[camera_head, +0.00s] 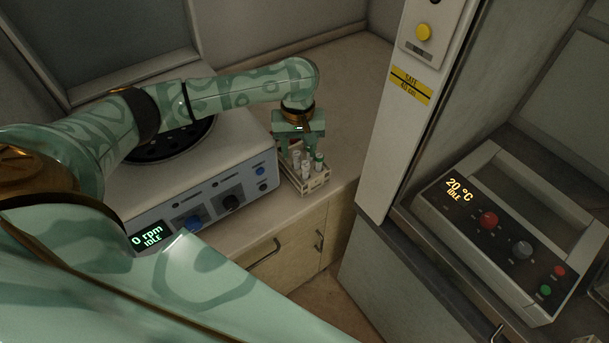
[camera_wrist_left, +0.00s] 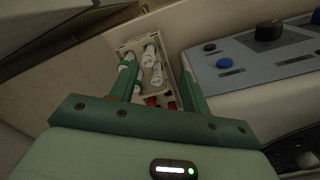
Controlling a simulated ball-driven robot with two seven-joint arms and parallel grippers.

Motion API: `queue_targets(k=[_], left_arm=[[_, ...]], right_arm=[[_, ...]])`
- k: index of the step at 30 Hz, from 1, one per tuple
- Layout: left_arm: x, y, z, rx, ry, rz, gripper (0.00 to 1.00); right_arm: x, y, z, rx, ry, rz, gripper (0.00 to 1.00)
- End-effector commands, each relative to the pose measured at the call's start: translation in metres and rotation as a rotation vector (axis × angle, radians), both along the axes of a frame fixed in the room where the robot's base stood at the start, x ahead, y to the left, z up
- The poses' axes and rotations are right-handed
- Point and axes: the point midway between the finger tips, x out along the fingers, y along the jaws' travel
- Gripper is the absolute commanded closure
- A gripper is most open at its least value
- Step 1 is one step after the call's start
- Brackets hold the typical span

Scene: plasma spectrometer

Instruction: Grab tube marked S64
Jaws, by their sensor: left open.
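Several capped sample tubes (camera_wrist_left: 150,58) stand in a small pale rack (camera_head: 318,183) at the counter's front edge in the head view. The rack (camera_wrist_left: 131,44) also shows in the left wrist view. No label can be read, so I cannot tell which tube is S64. My left gripper (camera_head: 298,146) points down over the rack. In the left wrist view its fingers (camera_wrist_left: 157,85) are apart, with tubes showing between and beyond them. My right gripper is not in view.
A centrifuge (camera_head: 160,205) reading 0 rpm IDLE stands close left of the rack. A tall post (camera_head: 402,120) with a yellow button rises to the right. A heater unit (camera_head: 500,235) reading 20 °C IDLE sits far right. The counter (camera_head: 335,85) behind the rack is clear.

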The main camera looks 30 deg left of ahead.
Motion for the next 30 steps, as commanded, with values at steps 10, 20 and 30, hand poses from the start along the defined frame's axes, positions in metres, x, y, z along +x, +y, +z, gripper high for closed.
queue_targets(k=[10, 20, 30], left_arm=[[0.005, -0.001, -0.044, -0.001, -0.001, -0.001, 0.53], [0.011, -0.004, -0.092, 0.000, 0.002, -0.003, 0.53], [0.012, -0.004, -0.092, 0.001, -0.002, -0.004, 0.81]], right_arm=[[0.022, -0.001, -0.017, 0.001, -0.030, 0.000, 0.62], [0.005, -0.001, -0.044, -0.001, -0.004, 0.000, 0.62], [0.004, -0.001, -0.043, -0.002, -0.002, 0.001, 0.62]])
